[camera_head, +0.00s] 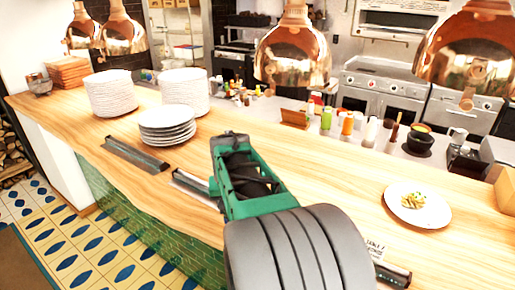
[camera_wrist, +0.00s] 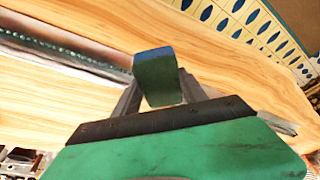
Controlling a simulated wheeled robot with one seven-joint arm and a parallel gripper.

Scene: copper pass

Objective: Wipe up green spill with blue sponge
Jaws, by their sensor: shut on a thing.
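My gripper (camera_wrist: 157,92) is shut on a small block, blue along its top edge and dark green on its face, which looks like the sponge (camera_wrist: 155,80). The block sits between the two grey fingers, above the wooden counter. In the head view my green and grey arm reaches over the counter and hides the gripper and the sponge. I see no green spill on the bare wood in either view; part of the counter is hidden behind my arm.
The wooden counter (camera_head: 310,175) holds plate stacks (camera_head: 167,123) at left and a plate of food (camera_head: 418,203) at right. Metal rails (camera_head: 135,155) lie along its front edge. Copper lamps (camera_head: 293,55) hang above. Bottles (camera_head: 347,124) line the back. The middle is mostly clear.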

